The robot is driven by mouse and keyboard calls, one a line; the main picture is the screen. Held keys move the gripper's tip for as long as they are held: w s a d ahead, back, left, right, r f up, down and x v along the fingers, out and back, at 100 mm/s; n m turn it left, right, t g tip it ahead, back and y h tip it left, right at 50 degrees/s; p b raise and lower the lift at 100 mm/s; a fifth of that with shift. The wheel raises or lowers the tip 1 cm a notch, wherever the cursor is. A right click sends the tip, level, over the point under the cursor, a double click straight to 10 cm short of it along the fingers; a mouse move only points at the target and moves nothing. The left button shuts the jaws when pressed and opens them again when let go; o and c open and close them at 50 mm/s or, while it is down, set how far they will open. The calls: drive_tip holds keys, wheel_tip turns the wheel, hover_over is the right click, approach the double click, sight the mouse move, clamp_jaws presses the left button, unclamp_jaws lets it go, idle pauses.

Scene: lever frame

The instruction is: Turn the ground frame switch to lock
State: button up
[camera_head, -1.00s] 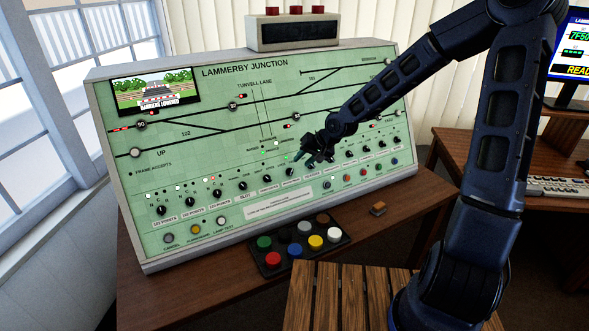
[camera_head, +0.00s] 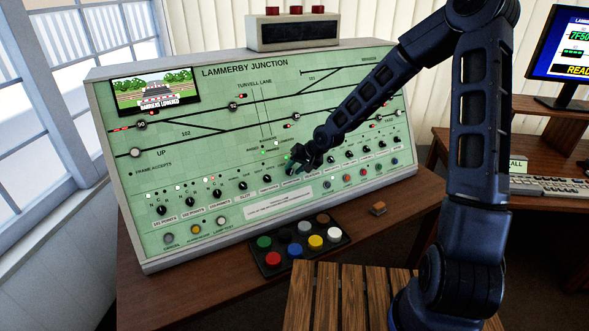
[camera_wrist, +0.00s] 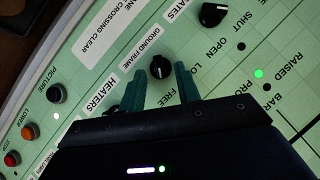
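The ground frame switch (camera_wrist: 160,66) is a round black knob with a white pointer mark on the green panel (camera_head: 180,140). In the wrist view, its label "GROUND FRAME" is on one side, and "FREE" and a partly hidden "LO…" are on the other. My gripper (camera_wrist: 161,70) has its two teal fingers apart, with the tips on either side of the knob. A narrow gap seems to show beside the knob, but I cannot tell whether either finger touches it. In the head view my gripper (camera_head: 302,161) is at the panel's knob row and hides part of it.
Another black knob (camera_wrist: 212,14) with "OPEN" and "SHUT" marks is close by. Push buttons (camera_wrist: 56,94) are at the left in the wrist view. A box of coloured buttons (camera_head: 300,247) stands on the desk before the panel. A small orange-brown block (camera_head: 378,208) lies beside it.

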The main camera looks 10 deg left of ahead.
drive_tip(key=shift+a+f, duration=0.1)
drive_tip(key=shift+f, duration=0.05)
drive_tip(key=c, duration=0.7)
drive_tip(key=shift+s+a+n+t+h, duration=0.1)
drive_tip(key=shift+a+n+t+h, duration=0.1)
drive_tip(key=shift+n+h, duration=0.35)
drive_tip(key=shift+a+n+t+h, duration=0.1)
drive_tip(key=shift+n+t+h, duration=0.1)
drive_tip(key=shift+n+h, duration=0.35)
drive_tip(key=shift+s+a+n+t+h, duration=0.1)
drive_tip(key=shift+a+n+t+h, duration=0.2)
drive_tip(key=shift+n, duration=0.35)
drive_tip(key=shift+s+d+n+t+h, duration=0.1)
drive_tip(key=shift+n+h, duration=0.3)
drive_tip(key=shift+n, duration=0.25)
drive_tip(key=shift+s+a+n+t+h, duration=0.1)
drive_tip(key=shift+n+t+h, duration=0.3)
drive_tip(key=shift+n, duration=0.2)
drive_tip(key=shift+s+a+n+t+h, duration=0.1)
drive_tip(key=shift+n+t+h, duration=0.25)
drive_tip(key=shift+n, duration=0.25)
drive_tip(key=shift+s+a+n+t+h, duration=0.1)
drive_tip(key=shift+n+t+h, duration=0.65)
drive_tip(key=shift+n, duration=0.55)
drive_tip(key=o, duration=0.7)
